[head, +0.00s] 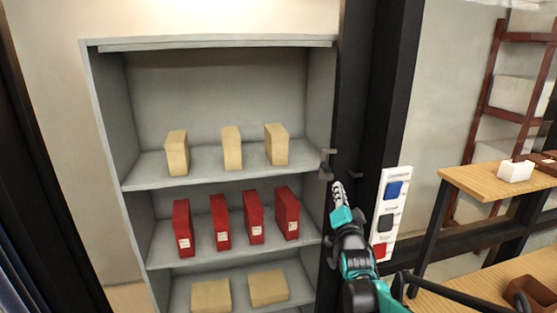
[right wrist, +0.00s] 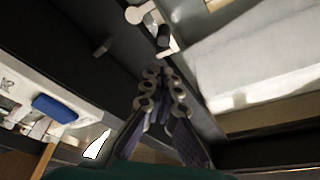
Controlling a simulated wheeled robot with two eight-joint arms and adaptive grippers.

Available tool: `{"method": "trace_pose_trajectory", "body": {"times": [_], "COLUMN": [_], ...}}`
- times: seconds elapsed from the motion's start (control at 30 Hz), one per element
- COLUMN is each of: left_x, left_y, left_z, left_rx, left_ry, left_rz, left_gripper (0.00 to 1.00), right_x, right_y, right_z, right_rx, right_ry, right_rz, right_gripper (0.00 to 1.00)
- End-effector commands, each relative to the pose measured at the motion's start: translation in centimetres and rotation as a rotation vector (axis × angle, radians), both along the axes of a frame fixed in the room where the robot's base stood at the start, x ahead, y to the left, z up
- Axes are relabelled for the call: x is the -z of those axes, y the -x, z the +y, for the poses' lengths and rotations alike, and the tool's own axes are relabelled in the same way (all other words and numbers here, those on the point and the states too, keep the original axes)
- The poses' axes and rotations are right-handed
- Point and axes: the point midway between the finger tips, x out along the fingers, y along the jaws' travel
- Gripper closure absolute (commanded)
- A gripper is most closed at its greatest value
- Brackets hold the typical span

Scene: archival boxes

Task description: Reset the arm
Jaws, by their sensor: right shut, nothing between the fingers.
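My right gripper (head: 339,192) is raised in front of the dark post at the right side of the open cabinet. Its fingers are shut and empty. In the right wrist view the closed fingers (right wrist: 158,92) point toward the dark frame, with a metal handle (right wrist: 155,25) beyond the tips. That handle also shows in the head view (head: 326,163), just above and left of the fingertips. Whether the fingertips touch anything is hard to tell, but a gap shows between them and the handle. My left gripper is not in view.
The grey cabinet (head: 210,42) holds several tan boxes (head: 232,148) and several red boxes (head: 253,217) on its shelves. A white panel (head: 391,205) with a blue, a black and a red patch is right of my gripper. A wooden table (head: 485,184) stands at the right.

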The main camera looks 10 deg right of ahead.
Motion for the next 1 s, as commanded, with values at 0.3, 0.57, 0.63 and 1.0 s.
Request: {"method": "trace_pose_trajectory", "body": {"times": [0.3,0.57,0.63,1.0], "left_x": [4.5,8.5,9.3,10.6], "left_y": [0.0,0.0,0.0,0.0], "left_z": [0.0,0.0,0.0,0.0], "left_rx": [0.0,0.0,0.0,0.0], "left_ry": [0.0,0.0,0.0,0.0], "left_rz": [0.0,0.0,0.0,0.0], "left_gripper": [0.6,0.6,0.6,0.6], "right_x": [9.5,22.6,25.7,32.0], "right_y": [8.9,23.2,26.8,35.0], "right_z": [5.0,9.6,10.4,11.8], "right_rx": [-0.04,-0.232,-0.293,-0.461], "right_ry": [0.229,0.523,0.589,0.74], "right_rz": [0.433,0.884,0.974,1.164], "right_gripper": [1.0,1.0,1.0,1.0]}}
